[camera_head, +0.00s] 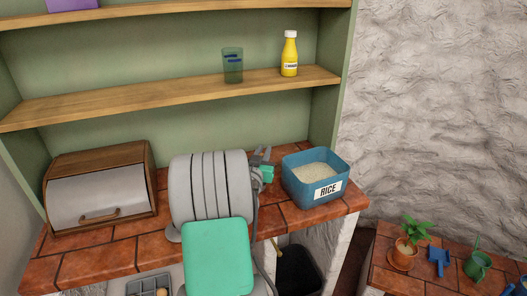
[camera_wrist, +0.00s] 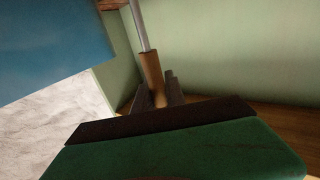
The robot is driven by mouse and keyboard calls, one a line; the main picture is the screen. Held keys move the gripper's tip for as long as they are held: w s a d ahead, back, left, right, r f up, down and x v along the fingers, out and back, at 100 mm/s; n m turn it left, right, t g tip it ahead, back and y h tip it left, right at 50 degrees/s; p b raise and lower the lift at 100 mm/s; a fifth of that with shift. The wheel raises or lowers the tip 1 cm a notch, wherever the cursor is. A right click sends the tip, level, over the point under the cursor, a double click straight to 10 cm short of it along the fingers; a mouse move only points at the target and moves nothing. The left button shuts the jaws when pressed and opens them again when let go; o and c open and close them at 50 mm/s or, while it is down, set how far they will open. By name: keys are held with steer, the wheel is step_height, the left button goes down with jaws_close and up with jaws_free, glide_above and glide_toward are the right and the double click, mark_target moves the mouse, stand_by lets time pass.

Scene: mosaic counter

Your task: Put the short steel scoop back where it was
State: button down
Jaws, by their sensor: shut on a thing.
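The scoop's tan handle (camera_wrist: 152,72) and thin steel shaft (camera_wrist: 140,24) show in the wrist view; the shaft runs out of the top of the picture, so its bowl is hidden. My gripper (camera_wrist: 158,98) is shut on the handle. In the head view my gripper (camera_head: 264,156) is just left of the blue rice bin (camera_head: 304,187), above the tiled counter and partly behind my arm. I cannot make out the scoop there. The bin is open on top, holds pale rice and has a RICE label. Its blue side fills the upper left of the wrist view (camera_wrist: 50,45).
A wooden bread box (camera_head: 100,165) stands at the counter's left. A green glass (camera_head: 232,66) and a yellow bottle (camera_head: 290,55) stand on the shelf (camera_head: 170,98) above. A lower tiled surface at right holds a potted plant (camera_head: 405,246) and a green watering can (camera_head: 477,264).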

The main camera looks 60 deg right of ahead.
steer(key=shift+f, duration=0.1)
steer(key=c, duration=1.8)
jaws_free()
steer(key=shift+f, duration=0.1)
steer(key=shift+c, duration=0.2)
steer(key=o, duration=0.5)
steer(key=shift+c, duration=0.2)
steer(key=b+v, duration=0.4)
steer(key=v, duration=0.8)
steer(key=shift+r, duration=0.2)
